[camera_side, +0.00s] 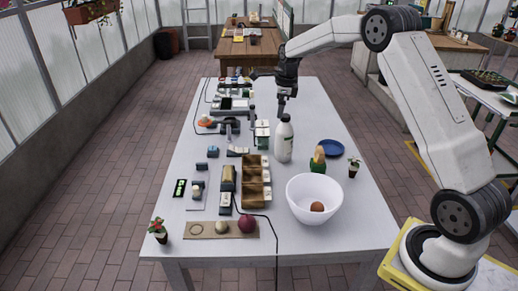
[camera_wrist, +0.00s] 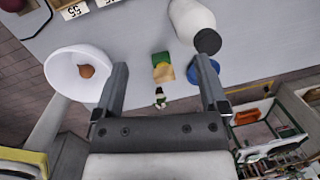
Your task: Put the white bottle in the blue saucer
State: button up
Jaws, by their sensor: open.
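The blue saucer (camera_side: 331,148) lies flat to the right of the bottle and looks empty in the side view. In the wrist view the saucer (camera_wrist: 214,66) is partly hidden behind the right finger. My gripper (camera_side: 283,108) is above and beside the bottle's top in the side view. In the wrist view my gripper (camera_wrist: 160,88) has its fingers wide apart with nothing held.
A white bowl (camera_side: 300,202) with a brown round item stands nearer the camera. A green and yellow object (camera_side: 317,160) and a small potted plant (camera_side: 353,167) stand close to the saucer. A wooden compartment box (camera_side: 256,187) and several small items fill the table's left side.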

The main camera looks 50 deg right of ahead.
aim_at(286, 116)
jog(key=d+m, duration=0.2)
jog(key=w+d+m, duration=0.1)
jog(key=d+m, duration=0.2)
jog(key=shift+w+d+f+m, duration=0.3)
jog(key=shift+w+d+m, duration=0.2)
jog(key=shift+d+m, duration=0.5)
jog(key=shift+m, duration=0.1)
jog(key=shift+f, duration=0.15)
jog(key=shift+w+f, duration=0.2)
jog(key=shift+f, duration=0.95)
jog(key=shift+f, duration=0.15)
jog(key=shift+w+a+f, duration=0.1)
jog(key=shift+w+f, duration=0.05)
jog(key=shift+f, duration=1.1)
jog(key=shift+w+f, duration=0.15)
jog(key=shift+f, duration=1.05)
grip_shut()
